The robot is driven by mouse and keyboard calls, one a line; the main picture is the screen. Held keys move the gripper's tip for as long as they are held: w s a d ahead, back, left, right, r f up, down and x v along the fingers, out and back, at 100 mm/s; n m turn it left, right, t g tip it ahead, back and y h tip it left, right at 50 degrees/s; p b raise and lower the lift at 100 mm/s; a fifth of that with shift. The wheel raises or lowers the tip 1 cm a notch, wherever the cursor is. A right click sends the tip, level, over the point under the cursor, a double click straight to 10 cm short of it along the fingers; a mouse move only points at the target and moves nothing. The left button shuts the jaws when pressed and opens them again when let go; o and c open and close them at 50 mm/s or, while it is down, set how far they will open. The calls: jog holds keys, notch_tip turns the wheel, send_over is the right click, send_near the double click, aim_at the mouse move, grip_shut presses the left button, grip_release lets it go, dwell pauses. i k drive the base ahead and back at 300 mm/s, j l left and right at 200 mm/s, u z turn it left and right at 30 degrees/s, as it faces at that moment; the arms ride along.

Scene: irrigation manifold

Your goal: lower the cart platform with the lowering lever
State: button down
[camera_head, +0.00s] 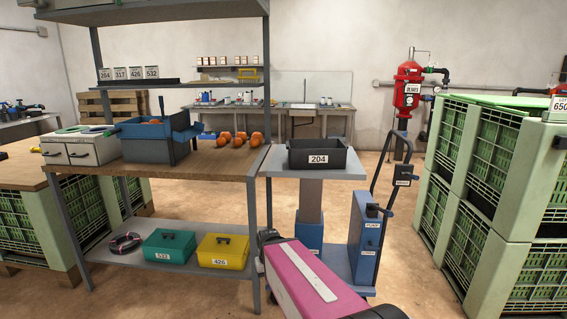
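The cart platform (340,169) is a pale grey top on a grey and blue column (311,205), raised about level with the workbench beside it. A black bin labelled 204 (318,154) sits on it. A small labelled black part (403,176) sits on the cart's push handle (381,150). A pink arm link of mine covers the cart's lower front. My gripper is not visible.
The workbench (215,165) stands close left of the cart, with a blue bin (152,142), orange parts, and green and yellow cases below. Green crates (500,215) stand right. Clear floor (405,230) lies between cart and crates.

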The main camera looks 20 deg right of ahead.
aim_at(370, 247)
jog(key=z, duration=0.8)
jog(key=k+l, duration=0.05)
